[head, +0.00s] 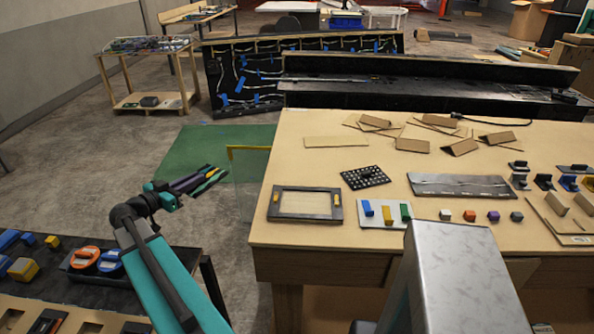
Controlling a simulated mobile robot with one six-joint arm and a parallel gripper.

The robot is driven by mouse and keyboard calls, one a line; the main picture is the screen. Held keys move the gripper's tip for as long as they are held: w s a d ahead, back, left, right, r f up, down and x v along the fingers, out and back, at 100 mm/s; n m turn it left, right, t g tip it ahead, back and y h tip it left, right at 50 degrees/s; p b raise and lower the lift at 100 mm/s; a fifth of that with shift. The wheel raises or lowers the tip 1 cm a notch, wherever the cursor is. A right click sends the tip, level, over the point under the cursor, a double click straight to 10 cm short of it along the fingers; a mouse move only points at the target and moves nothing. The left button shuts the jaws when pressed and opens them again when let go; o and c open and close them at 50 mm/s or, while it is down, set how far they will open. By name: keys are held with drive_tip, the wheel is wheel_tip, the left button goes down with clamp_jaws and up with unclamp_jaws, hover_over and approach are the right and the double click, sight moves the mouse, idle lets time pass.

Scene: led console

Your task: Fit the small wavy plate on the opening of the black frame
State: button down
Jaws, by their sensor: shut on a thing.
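The black frame (336,208) lies flat on the left front of the wooden table, with a pale rectangular opening and a yellow piece at each side. My gripper (212,177) is left of the table and the frame, apart from both. A larger grey plate (462,186) with a wavy line lies on the table, right of the frame.
A clear, yellow-edged panel (249,182) stands between my gripper and the table (330,126). A perforated black plate (364,178) and a tray with coloured blocks (385,213) lie beside the frame. Small cubes line the front; cardboard pieces lie behind.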

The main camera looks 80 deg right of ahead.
drive_tip(key=s+r+m+g+y+p, duration=0.1)
drive_tip(key=s+r+m+g+y, duration=0.1)
drive_tip(key=s, duration=0.9)
drive_tip(key=s+d+r+m+g+y+p, duration=0.1)
drive_tip(key=s+m+g+y, duration=0.3)
drive_tip(key=s, duration=0.7)
drive_tip(key=s+r+m+g+y+p, duration=0.1)
drive_tip(key=s+r+m+g+y, duration=0.2)
drive_tip(key=s, duration=0.9)
drive_tip(key=m+g+y, duration=0.1)
drive_tip(key=m+y, duration=0.2)
drive_tip(key=y, duration=0.1)
drive_tip(key=shift+d+r, duration=0.15)
drive_tip(key=shift+d, duration=0.1)
drive_tip(key=shift+f, duration=0.2)
hover_over(296, 202)
drive_tip(key=shift+s+a+f, duration=0.1)
drive_tip(key=shift+f, duration=1.45)
drive_tip(key=shift+s+f, duration=0.1)
drive_tip(key=shift+f, duration=1.45)
drive_tip(key=shift+w+b, duration=0.15)
drive_tip(key=shift+b, duration=0.5)
drive_tip(key=shift+f+b, duration=0.95)
drive_tip(key=shift+b, duration=0.2)
